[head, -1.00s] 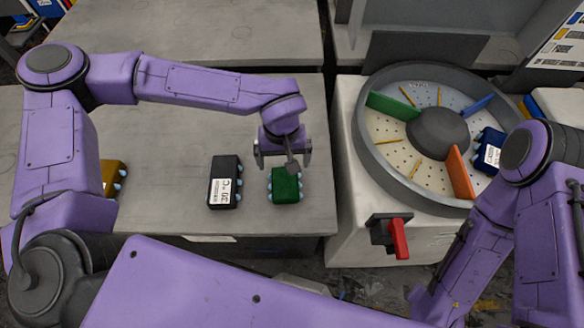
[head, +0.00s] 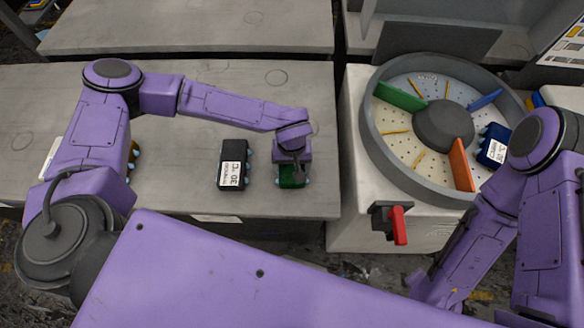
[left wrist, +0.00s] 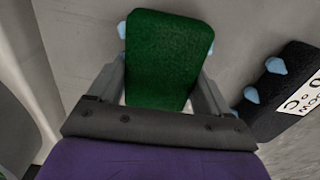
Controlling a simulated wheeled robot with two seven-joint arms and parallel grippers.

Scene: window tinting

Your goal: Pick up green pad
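The green pad (head: 291,182) lies on the grey table (head: 190,200) near its right end, partly hidden under my left gripper (head: 292,174) in the head view. In the left wrist view the green pad (left wrist: 165,60) lies between the two fingers of my left gripper (left wrist: 160,88), one finger on each side. The fingers are spread wide and a narrow gap shows on the right side; firm contact cannot be seen. My right arm is at the right, and its gripper is out of view.
A black pad (head: 232,165) with a white label lies just left of the green pad. It also shows in the left wrist view (left wrist: 285,90). Right of the table stands a round dial (head: 440,125) with coloured dividers, a dark blue pad (head: 493,146) and a red handle (head: 399,226).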

